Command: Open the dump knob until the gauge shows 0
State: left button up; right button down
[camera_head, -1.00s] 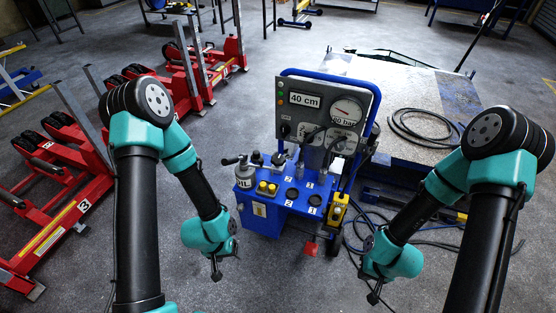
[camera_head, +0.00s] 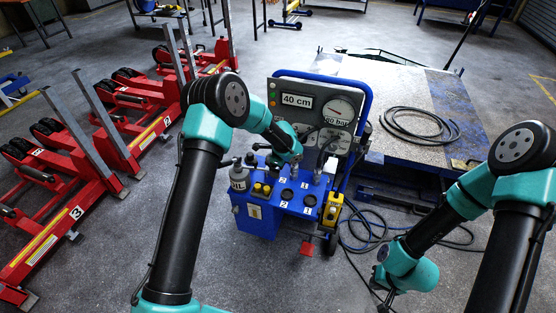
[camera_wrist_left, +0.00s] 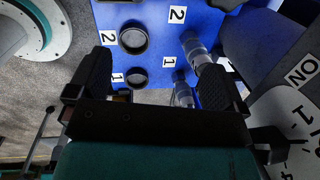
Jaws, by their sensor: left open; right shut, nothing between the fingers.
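The blue hydraulic unit (camera_head: 258,222) carries a grey panel with a "40 cm" display (camera_head: 297,101) and a round gauge (camera_head: 339,108). The label under the gauge appears to read 90 bar. I cannot tell which control is the dump knob; my left arm covers part of the panel. My left gripper (camera_wrist_left: 155,66) is open over the blue top, close to the panel's lower part. In the left wrist view, a metal coupling (camera_wrist_left: 196,50) marked 2 stands beside its right finger. My right gripper (camera_head: 384,292) is shut and empty, low over the floor, right of the unit.
Black sockets (camera_wrist_left: 133,38) marked 2 and 1 lie in the blue top. A white scale plate (camera_wrist_left: 290,125) and an "ON" label are close on the right. A platform with a coiled black hose (camera_head: 420,125) stands behind right. Red lifts (camera_head: 60,205) stand left.

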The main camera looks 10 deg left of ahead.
pick_arm(q)
jog(key=w+r+m+t+y, duration=0.1)
jog(key=w+r+m+y, duration=0.2)
jog(key=w+r+m, duration=0.2)
notch_tip(320, 180, up, 3)
jog(key=shift+w+r, duration=0.2)
jog(key=shift+w, duration=0.2)
jog(key=shift+a, duration=0.15)
jog(key=x, duration=1.7)
jog(key=shift+f, duration=0.3)
jog(key=c, duration=0.9)
jog(key=shift+n+g, duration=0.6)
jog(key=shift+n, duration=1.1)
jog(key=shift+y, duration=0.3)
